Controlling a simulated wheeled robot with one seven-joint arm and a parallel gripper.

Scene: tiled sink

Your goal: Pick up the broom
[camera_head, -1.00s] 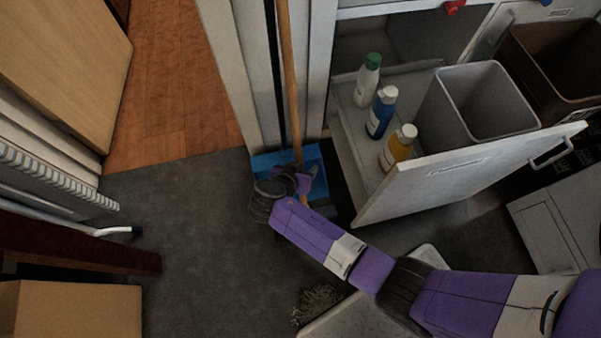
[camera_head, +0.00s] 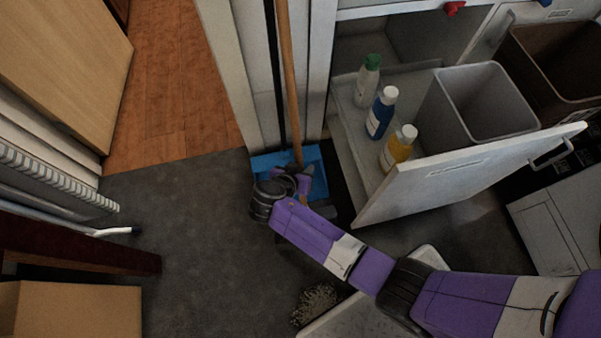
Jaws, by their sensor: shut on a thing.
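The broom (camera_head: 289,85) has a long wooden handle that stands nearly upright in front of the white wall panels. Its top runs out of the picture. A blue dustpan-like piece (camera_head: 318,172) lies at its lower end, partly covered by my arm. My gripper (camera_head: 302,175) is at the lower part of the handle and shut on it. My wrist hides most of the fingers and the broom's lower end.
An open white cabinet door (camera_head: 455,175) stands to the right of my arm. Behind it are several bottles, such as a blue one (camera_head: 381,113), and a grey bin (camera_head: 483,105). A cardboard box (camera_head: 75,310) is at lower left. Dark floor (camera_head: 190,230) on the left is clear.

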